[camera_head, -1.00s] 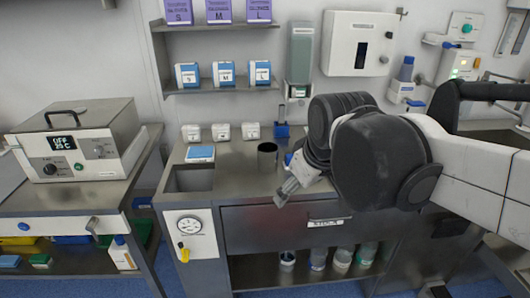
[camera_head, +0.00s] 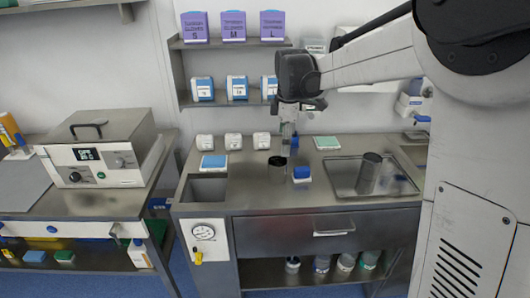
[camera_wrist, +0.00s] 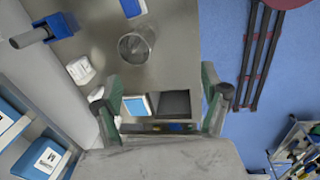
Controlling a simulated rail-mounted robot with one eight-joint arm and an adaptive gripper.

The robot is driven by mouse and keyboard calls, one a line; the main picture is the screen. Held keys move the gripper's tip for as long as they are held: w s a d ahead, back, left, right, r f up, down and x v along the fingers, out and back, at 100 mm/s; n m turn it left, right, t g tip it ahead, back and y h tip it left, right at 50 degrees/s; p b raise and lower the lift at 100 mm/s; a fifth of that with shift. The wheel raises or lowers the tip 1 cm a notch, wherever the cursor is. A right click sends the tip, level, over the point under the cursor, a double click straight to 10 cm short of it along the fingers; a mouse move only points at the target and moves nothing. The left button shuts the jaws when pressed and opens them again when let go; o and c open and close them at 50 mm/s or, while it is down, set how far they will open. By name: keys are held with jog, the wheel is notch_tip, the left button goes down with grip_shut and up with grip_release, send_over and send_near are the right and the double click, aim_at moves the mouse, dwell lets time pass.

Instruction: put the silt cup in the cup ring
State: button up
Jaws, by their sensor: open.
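A dark, open-topped cylindrical cup (camera_head: 277,172) stands upright on the steel counter. In the wrist view it is a grey, see-through-looking cup (camera_wrist: 136,45) beyond my fingertips. A second grey cylinder (camera_head: 368,174) stands slightly tilted in a steel tray. I cannot tell for certain which is the silt cup, and no cup ring is clearly recognisable. My gripper (camera_head: 288,146) hangs above the counter, near the back of the dark cup. In the wrist view my gripper (camera_wrist: 161,84) has its two green fingers wide apart with nothing between them.
A small blue-and-white object (camera_head: 301,174) stands right of the cup. A blue holder with a grey rod (camera_wrist: 60,25) is by the wall. The steel tray (camera_head: 341,182) is at the right, a sink (camera_head: 206,189) at the left. Wall shelves with boxes (camera_head: 237,88) stand behind.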

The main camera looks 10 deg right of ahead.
aim_at(277, 170)
jog(key=w+f+n+g+p, duration=0.2)
jog(key=w+f+n+p, duration=0.25)
jog(key=w, duration=0.45)
jog(key=shift+n, duration=0.25)
jog(key=f, duration=0.9)
jog(key=shift+s+d+f, duration=0.1)
jog(key=shift+d, duration=0.15)
jog(key=shift+s+f+p, duration=0.2)
jog(key=shift+f+p, duration=0.7)
jog(key=shift+f, duration=1.75)
jog(key=c, duration=1.5)
jog(key=shift+r, duration=0.15)
